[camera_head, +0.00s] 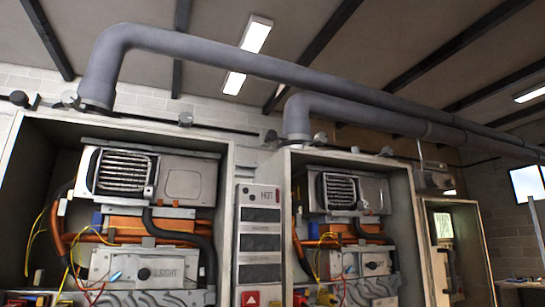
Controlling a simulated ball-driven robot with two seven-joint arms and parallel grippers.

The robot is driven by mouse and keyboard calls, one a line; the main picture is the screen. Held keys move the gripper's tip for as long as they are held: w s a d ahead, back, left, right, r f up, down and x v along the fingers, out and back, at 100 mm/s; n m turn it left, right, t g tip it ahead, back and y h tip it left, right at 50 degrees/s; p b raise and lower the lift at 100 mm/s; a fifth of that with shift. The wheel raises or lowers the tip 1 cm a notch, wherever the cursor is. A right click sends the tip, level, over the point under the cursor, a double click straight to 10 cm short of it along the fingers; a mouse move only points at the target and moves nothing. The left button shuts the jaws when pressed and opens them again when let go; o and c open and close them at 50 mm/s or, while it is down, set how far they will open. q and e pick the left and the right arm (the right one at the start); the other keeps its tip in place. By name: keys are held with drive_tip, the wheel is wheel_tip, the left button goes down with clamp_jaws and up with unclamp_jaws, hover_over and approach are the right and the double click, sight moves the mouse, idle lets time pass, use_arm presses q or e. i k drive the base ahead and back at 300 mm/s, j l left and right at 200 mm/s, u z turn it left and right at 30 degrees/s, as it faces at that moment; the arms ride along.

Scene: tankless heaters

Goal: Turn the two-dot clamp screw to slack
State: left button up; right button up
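Two open heater cabinets stand side by side, the left cabinet (14,150) and the right cabinet (412,240). A thick grey flue pipe (220,58) rises from the left one, and a second flue pipe (360,113) rises from the right one. Small knob-like fittings show at the pipe bases, one by the left pipe (70,98) and one by the right pipe (320,138). Dot marks are too small to make out, so I cannot tell which is the two-dot clamp screw. Neither of my grippers is in view.
A grey panel (258,215) marked "HOT" stands between the cabinets. Orange pipes and loose wires fill both cabinets. Another open box (446,230) stands at the right. A dark rail with round fittings (185,119) runs along the cabinet tops.

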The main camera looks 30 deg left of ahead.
sight(321, 138)
drive_tip(key=i+l+u, duration=0.1)
drive_tip(key=u, duration=0.4)
drive_tip(key=i+l+u, duration=0.1)
drive_tip(key=u, duration=0.35)
drive_tip(key=i+l+u, duration=0.15)
drive_tip(key=u, duration=0.35)
drive_tip(key=l+u, duration=0.25)
drive_tip(key=u, duration=0.2)
drive_tip(key=l+u, duration=0.2)
drive_tip(key=u, duration=0.3)
drive_tip(key=i+l, duration=0.05)
